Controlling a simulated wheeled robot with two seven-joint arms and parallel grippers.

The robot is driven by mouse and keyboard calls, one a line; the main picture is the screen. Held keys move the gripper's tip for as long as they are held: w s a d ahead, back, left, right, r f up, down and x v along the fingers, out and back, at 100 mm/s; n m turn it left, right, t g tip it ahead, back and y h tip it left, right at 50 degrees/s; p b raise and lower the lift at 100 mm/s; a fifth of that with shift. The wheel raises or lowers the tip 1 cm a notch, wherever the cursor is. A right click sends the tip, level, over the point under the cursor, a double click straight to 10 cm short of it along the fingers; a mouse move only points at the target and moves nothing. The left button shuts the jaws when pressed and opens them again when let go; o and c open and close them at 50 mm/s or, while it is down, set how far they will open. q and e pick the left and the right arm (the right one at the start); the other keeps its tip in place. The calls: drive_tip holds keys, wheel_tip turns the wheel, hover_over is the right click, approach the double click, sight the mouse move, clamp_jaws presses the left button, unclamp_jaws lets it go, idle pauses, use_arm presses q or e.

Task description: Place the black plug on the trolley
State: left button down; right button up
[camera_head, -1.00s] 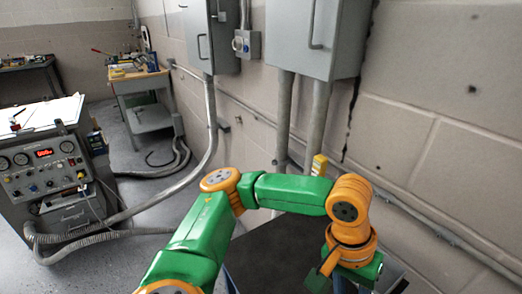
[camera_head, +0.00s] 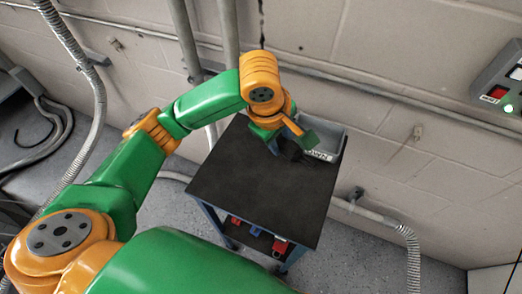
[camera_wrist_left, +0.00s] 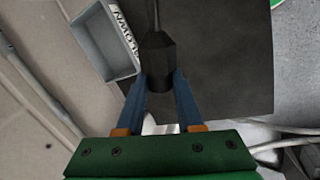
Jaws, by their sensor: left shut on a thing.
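The black plug (camera_wrist_left: 157,62) is between the blue fingers of my left gripper (camera_wrist_left: 160,84) in the left wrist view, with its thin dark end pointing to the top of the picture. The fingers are shut on it. In the head view my left gripper (camera_head: 290,148) is at the back right of the trolley's black top (camera_head: 255,195), beside the grey bin. The plug is hard to make out there against the dark top. Whether the plug touches the top I cannot tell. My right gripper is not in view.
A grey bin (camera_head: 337,150) with a lettered label stands at the trolley's back right corner; it also shows in the left wrist view (camera_wrist_left: 103,42). The front and left of the top are bare. Red and blue items (camera_head: 280,245) lie on the lower shelf. The wall and conduits are behind.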

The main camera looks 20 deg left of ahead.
use_arm(q)
hover_over(264, 153)
drive_tip(key=f, duration=0.6)
drive_tip(key=shift+s+a, duration=0.1)
drive_tip(key=shift+s, duration=0.2)
wheel_tip(264, 153, down, 3)
drive_tip(key=shift+a+r, duration=0.1)
drive_tip(key=shift+f, duration=0.25)
drive_tip(key=shift+s+f, duration=0.1)
